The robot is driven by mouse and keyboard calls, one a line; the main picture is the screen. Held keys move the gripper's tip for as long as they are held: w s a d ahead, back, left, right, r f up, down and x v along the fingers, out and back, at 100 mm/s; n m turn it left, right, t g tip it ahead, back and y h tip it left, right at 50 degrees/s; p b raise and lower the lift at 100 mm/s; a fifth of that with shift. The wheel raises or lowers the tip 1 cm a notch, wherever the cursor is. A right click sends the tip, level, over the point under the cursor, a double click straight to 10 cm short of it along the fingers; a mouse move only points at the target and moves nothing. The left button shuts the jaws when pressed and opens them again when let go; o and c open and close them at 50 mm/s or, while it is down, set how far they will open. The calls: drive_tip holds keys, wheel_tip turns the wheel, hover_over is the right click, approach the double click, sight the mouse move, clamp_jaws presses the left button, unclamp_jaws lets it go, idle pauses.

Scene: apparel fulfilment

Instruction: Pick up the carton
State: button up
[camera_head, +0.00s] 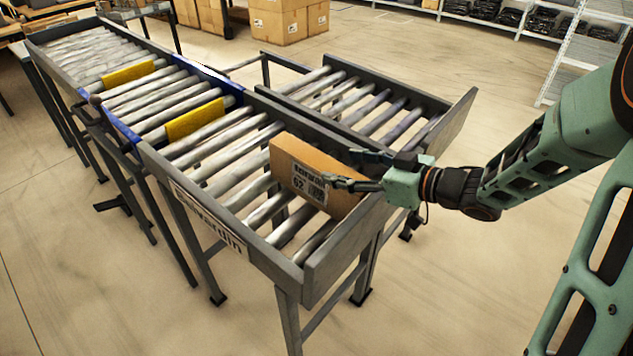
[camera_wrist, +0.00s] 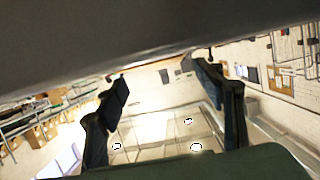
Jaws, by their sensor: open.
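The carton (camera_head: 289,168) is a flat brown box with a printed label reading 62. It lies on the rollers at the near end of the conveyor (camera_head: 219,221) in the head view, close to the right side rail. My gripper (camera_head: 342,169) is open, its two fingers pointing left at the carton's right part. One finger is by the carton's upper edge and the other overlaps its labelled face; I cannot tell whether they touch. In the wrist view the open fingers (camera_wrist: 160,78) show with nothing visible between them, and the carton is not recognisable there.
A short side conveyor (camera_head: 362,99) adjoins on the right behind the carton. Two yellow pieces (camera_head: 194,121) lie on rollers farther up. Raised side rails and an end plate (camera_head: 345,246) bound the near end. Brown boxes (camera_head: 285,22) stand on the floor behind.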

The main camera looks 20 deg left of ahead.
sight(323, 162)
drive_tip(key=b+x, duration=0.1)
drive_tip(key=x, duration=0.5)
drive_tip(key=shift+a+f+b, duration=0.1)
drive_tip(key=shift+a+b, duration=0.25)
drive_tip(key=shift+b, duration=0.05)
clamp_jaws()
